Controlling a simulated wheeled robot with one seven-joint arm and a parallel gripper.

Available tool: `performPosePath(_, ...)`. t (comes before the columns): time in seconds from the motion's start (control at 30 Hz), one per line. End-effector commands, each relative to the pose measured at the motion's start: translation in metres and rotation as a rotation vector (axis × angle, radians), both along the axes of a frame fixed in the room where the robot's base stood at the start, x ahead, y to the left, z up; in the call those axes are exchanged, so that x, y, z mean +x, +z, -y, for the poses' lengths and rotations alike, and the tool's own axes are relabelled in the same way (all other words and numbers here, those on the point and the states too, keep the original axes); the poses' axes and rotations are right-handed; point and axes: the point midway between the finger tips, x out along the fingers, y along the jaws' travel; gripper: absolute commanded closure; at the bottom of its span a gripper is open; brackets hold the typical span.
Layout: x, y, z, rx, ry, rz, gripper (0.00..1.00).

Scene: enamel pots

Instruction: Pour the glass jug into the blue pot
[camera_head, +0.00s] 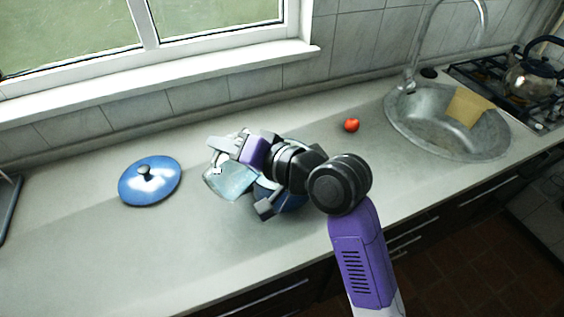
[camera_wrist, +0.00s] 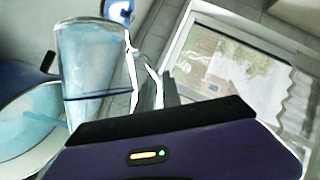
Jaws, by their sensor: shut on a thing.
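The clear glass jug (camera_head: 230,181) is tilted on its side above the counter, at the left of the blue pot. In the wrist view the jug (camera_wrist: 88,62) is beside the fingers, with a dark line around it. My gripper (camera_head: 222,153) is shut on the jug, at its handle side (camera_wrist: 150,82). The blue pot (camera_head: 293,201) stands on the counter, mostly hidden under my gripper and wrist. In the wrist view its open, pale inside (camera_wrist: 28,122) shows at the lower left, close to the jug. I cannot tell whether liquid is flowing.
A red tomato-like thing (camera_head: 351,125) lies behind the pot to the right. The sink (camera_head: 425,125) and a hob with a kettle (camera_head: 532,72) are farther right. The front counter is clear.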

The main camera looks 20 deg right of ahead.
Motion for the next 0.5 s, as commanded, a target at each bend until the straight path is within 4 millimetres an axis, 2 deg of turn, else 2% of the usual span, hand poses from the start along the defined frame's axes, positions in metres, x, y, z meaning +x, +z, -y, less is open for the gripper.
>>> performPosePath(0.5,0.001,-0.0001,0.0031,0.027,-0.001,-0.001,1.0)
